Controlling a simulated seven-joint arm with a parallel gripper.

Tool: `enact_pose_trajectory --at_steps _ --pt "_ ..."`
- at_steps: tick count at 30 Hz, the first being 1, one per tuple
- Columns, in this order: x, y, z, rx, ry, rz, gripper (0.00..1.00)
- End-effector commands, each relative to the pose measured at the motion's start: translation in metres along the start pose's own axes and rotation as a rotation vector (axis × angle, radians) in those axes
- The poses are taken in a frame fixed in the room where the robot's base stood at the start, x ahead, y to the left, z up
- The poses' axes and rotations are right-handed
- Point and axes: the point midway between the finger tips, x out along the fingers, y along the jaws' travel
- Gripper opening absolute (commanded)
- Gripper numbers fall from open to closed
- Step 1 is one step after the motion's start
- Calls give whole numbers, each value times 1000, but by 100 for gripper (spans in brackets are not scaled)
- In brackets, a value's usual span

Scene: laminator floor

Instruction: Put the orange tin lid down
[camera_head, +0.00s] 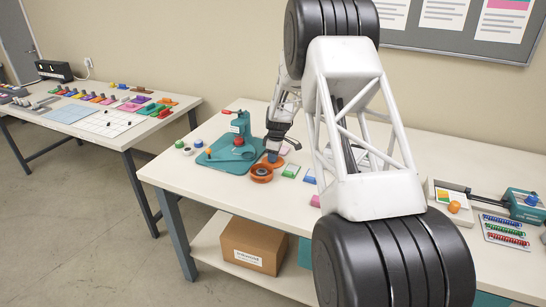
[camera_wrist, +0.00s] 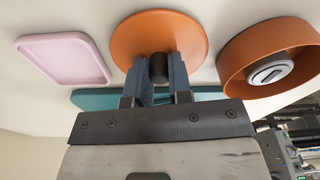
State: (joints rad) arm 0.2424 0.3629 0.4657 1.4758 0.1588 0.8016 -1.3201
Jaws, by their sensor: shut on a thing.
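The orange tin lid (camera_wrist: 132,40) is a round disc with a dark knob (camera_wrist: 158,70) in the wrist view. My gripper (camera_wrist: 159,76) is shut on that knob, one finger on each side. In the head view my gripper (camera_head: 273,156) is low over the table, just behind the orange tin (camera_head: 262,175). The tin is open and also shows in the wrist view (camera_wrist: 238,66), right of the lid and apart from it, with a grey round piece inside. I cannot tell whether the lid touches the table.
A pink tray-like piece (camera_wrist: 64,58) lies left of the lid in the wrist view. A teal press (camera_head: 226,156) stands left of the tin on the white table (camera_head: 205,198). Green (camera_head: 291,171) and blue blocks lie to the right. The front left of the table is clear.

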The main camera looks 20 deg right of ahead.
Motion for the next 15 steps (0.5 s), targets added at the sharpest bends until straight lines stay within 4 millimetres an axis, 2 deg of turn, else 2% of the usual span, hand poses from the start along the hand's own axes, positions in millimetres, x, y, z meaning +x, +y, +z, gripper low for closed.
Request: enact_pose_trajectory --at_steps 2,3,7,15 --pt "2 0 0 0 0 -1 0" --pt "2 0 0 0 0 0 26" --pt "2 0 0 0 0 0 45" --pt "1 0 0 0 0 0 45"
